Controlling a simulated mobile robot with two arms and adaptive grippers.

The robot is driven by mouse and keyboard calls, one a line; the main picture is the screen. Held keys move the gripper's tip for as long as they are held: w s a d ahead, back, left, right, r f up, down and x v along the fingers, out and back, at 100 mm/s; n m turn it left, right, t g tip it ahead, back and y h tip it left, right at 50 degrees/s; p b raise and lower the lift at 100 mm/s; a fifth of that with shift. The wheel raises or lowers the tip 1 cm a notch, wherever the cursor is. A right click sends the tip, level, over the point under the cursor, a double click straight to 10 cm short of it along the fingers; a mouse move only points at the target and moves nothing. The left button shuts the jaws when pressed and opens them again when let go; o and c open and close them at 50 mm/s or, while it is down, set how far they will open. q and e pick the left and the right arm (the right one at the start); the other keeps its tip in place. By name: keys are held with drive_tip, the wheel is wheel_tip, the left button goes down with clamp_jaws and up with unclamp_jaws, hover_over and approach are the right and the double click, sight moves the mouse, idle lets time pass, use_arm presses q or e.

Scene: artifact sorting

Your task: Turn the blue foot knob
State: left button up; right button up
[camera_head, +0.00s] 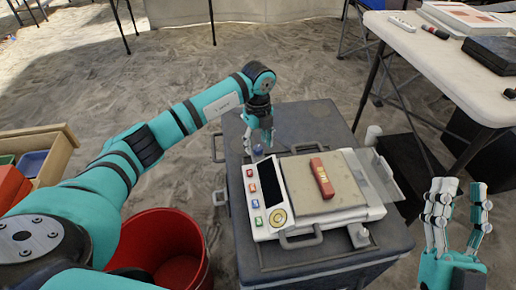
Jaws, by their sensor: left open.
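A white scale (350,213) with a display, coloured buttons and a beige weighing plate sits on a grey case (310,112). A small blue knob (258,151) shows at the scale's far left corner. My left gripper (261,143) points down right at this knob, with its fingers open. The fingers partly hide the knob, and I cannot tell whether they touch it. A red block with a yellowish label (322,178) lies on the weighing plate. My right gripper (460,190) is open and empty, pointing up at the lower right, apart from the scale.
A clear panel (378,172) stands along the scale's right side. A red bucket (165,250) and a wooden drawer box (50,150) are left. A white table (440,60) with items stands at the upper right.

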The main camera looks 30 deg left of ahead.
use_arm(q)
drive_tip(key=shift+f, duration=0.8)
use_arm(e)
drive_tip(key=shift+s+d+r+t+y, duration=0.1)
drive_tip(key=shift+s+r+t+y, duration=0.3)
drive_tip(key=shift+s+r+t, duration=0.4)
use_arm(q)
clamp_jaws()
use_arm(e)
drive_tip(key=shift+w, duration=0.1)
